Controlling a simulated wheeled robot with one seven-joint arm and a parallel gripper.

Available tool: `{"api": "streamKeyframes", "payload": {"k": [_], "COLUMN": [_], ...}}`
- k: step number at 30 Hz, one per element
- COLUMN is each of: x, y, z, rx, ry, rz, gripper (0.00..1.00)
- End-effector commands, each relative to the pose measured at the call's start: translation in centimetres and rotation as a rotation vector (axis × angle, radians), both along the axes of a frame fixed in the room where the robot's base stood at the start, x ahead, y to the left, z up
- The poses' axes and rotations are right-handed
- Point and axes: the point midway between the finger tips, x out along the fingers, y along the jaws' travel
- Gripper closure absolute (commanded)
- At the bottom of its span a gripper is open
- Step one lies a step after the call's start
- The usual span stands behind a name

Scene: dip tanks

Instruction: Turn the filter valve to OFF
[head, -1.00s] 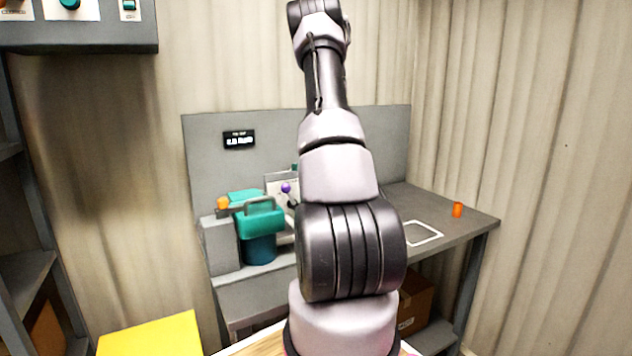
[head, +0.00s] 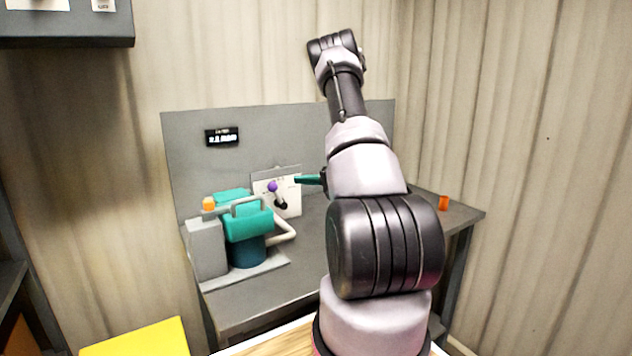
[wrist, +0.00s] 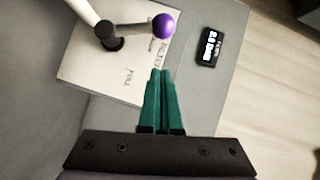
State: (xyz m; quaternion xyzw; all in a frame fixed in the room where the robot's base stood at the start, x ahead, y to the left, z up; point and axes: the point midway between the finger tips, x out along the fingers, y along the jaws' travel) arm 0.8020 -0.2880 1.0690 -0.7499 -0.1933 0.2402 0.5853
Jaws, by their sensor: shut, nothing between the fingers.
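The filter valve shows in the head view as a dark lever with a purple knob (head: 272,187) in front of a white label plate (head: 290,198). In the wrist view the purple knob (wrist: 163,26) is at the top centre, its lever running left to a dark pivot. The plate (wrist: 90,75) carries printed words, one reading FULL; no OFF mark is readable. My gripper (wrist: 161,72) has its green fingers shut and empty, tips just below the knob in the picture and apart from it. In the head view my gripper (head: 297,179) is right of the knob.
A teal pump (head: 248,222) with a handle and pale pipe stands left of the valve, beside a grey box with an orange knob (head: 208,203). A small display (head: 222,137) is on the back panel. An orange cup (head: 443,202) stands at the bench's right end.

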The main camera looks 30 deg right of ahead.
Motion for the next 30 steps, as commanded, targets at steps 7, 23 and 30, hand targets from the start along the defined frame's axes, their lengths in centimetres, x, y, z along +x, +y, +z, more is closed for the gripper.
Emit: {"api": "streamKeyframes", "payload": {"k": [7, 23, 30], "x": [1.5, 1.6, 1.6], "y": [3.4, 4.5, 6.0], "z": [-0.8, -1.0, -0.9], "rx": [0.001, -0.001, -0.151], "ry": [0.001, 0.000, -0.007], "rz": [0.001, -0.002, 0.000], "gripper": [1.00, 1.00, 1.00]}}
